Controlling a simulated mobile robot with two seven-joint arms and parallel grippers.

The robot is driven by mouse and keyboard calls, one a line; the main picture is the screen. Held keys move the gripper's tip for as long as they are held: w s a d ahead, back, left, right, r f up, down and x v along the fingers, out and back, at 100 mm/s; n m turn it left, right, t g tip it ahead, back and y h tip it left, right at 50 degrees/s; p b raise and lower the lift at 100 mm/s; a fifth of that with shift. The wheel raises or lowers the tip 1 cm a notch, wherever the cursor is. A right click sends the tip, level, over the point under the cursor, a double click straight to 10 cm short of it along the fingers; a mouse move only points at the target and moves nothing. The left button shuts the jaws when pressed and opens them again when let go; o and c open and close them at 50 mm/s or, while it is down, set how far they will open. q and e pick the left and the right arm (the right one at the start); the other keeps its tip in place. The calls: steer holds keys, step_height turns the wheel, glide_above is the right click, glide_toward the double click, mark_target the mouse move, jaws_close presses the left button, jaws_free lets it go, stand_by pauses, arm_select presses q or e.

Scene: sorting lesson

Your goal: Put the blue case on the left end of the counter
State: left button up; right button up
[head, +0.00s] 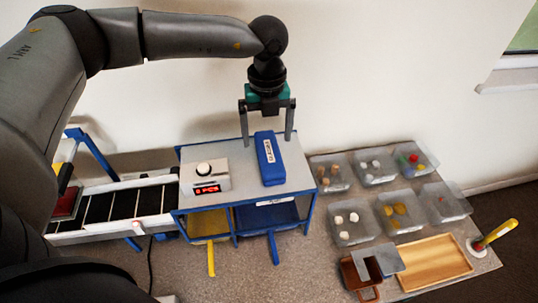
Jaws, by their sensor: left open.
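The blue case (269,159) is a long box with a white label. It lies on the grey top of a small blue-framed stand (236,192), toward the right side. My left gripper (267,140) points down over the case, open, with one finger on each side of its far end. I cannot tell whether the fingers touch it. The counter (320,265) is the large speckled surface at the lower right. My right gripper is not in the head view.
A conveyor (120,208) joins the stand's left side. Several clear bins (352,236) with small items, a wooden tray (433,265), a brown box (358,278) and a yellow-handled tool (495,234) are at right.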

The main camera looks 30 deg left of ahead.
mark_target(270, 154)
arm_select(q)
steer(key=f, duration=0.7)
steer(key=shift+w+d+f, duration=0.2)
steer(key=shift+w+f, duration=0.05)
steer(key=shift+w, duration=0.05)
steer(key=shift+r, duration=0.1)
jaws_close()
stand_by(0.5)
